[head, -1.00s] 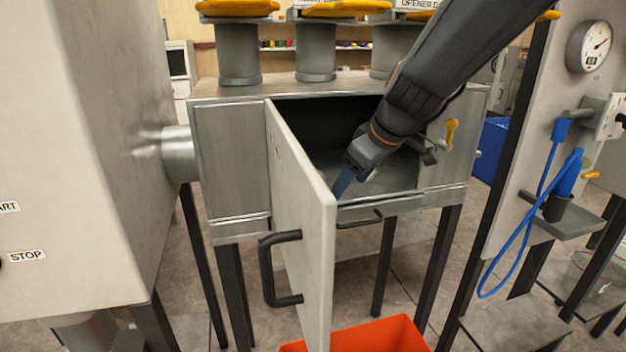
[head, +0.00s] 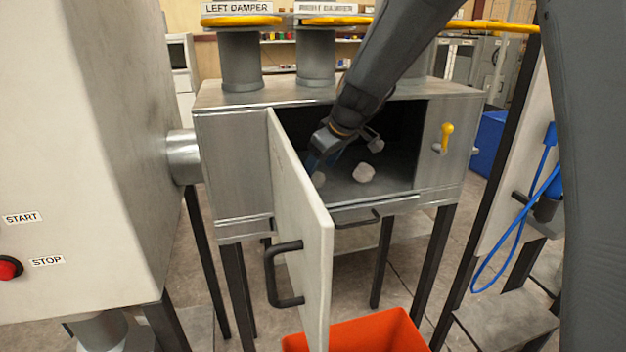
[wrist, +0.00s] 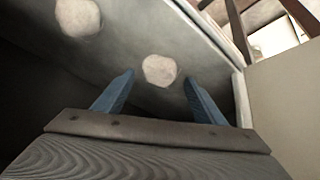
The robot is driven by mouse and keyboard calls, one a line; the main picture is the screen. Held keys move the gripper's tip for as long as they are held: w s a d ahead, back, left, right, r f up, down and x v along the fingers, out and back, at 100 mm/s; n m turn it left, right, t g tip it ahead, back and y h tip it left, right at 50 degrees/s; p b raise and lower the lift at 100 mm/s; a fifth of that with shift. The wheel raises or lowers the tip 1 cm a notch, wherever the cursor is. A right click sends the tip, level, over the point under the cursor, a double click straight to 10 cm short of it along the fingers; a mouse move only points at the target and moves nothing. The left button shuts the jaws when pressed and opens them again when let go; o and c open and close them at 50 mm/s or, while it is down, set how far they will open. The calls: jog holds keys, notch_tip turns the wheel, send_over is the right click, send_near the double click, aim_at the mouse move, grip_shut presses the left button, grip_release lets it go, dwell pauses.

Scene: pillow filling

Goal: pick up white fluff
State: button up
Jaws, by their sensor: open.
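Two white fluff pieces lie on the floor of the open metal box. One white fluff piece (head: 363,172) shows clearly in the head view, right of my gripper. The other fluff piece (head: 318,179) is near the door, just below my gripper (head: 316,163). In the wrist view, one fluff piece (wrist: 159,71) lies ahead, between the lines of the two blue fingers of my gripper (wrist: 158,88). A second fluff piece (wrist: 78,17) is at the upper left. My gripper is open and empty, with its fingers inside the box.
The box door (head: 301,235) stands open at the left of the opening, close to my gripper. The metal box (head: 235,165) has walls around the opening. An orange bin (head: 372,335) sits below on the floor. A yellow handle (head: 446,134) is at the right.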

aim_at(315, 175)
jog(key=shift+p+x, duration=0.45)
jog(key=shift+x, duration=1.75)
jog(key=c, duration=1.1)
